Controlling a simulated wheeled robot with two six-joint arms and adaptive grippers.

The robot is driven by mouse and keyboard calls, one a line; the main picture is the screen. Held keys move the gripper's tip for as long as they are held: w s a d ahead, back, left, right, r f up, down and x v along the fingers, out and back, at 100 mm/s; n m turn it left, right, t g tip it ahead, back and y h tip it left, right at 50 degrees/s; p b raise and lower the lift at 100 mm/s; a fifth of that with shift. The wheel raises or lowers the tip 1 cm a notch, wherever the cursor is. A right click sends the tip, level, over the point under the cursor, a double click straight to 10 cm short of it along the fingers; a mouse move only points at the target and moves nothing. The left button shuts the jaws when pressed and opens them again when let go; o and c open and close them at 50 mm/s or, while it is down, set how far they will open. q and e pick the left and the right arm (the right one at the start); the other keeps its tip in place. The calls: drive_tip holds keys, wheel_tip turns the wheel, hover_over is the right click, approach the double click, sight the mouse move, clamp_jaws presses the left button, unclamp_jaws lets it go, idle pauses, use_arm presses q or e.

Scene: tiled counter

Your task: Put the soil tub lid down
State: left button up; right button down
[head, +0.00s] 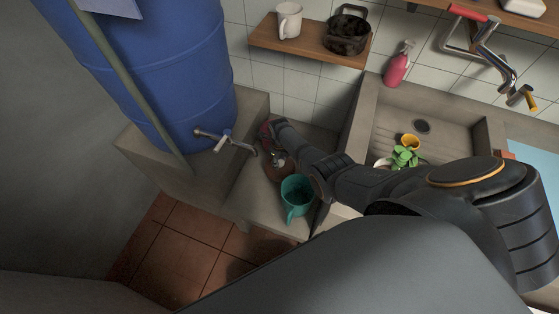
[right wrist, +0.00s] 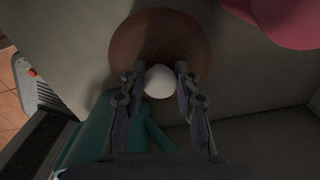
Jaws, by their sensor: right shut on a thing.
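The soil tub lid (right wrist: 160,40) is a round brown disc with a pale knob (right wrist: 159,82) in the right wrist view. My right gripper (right wrist: 162,76) is shut on the knob, with one finger on each side of it. In the head view the lid (head: 281,174) shows as a small brown patch under my right gripper (head: 277,160), low over the grey ledge between the blue barrel and the sink. I cannot tell whether the lid touches the ledge. My left gripper is not in view.
A teal mug (head: 296,196) stands close in front of the lid. A pink-red object (right wrist: 285,18) is near the lid, partly hidden.

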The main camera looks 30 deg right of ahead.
sight(280, 162)
drive_tip(key=shift+f+b, duration=1.1)
drive_tip(key=shift+f, duration=0.8)
drive_tip(key=shift+f, duration=0.15)
drive_tip(key=c, duration=1)
unclamp_jaws()
wheel_tip(280, 162, up, 12)
drive_tip(key=p, duration=0.7)
drive_tip(key=shift+f, duration=0.2)
drive_tip(key=shift+r, duration=0.4)
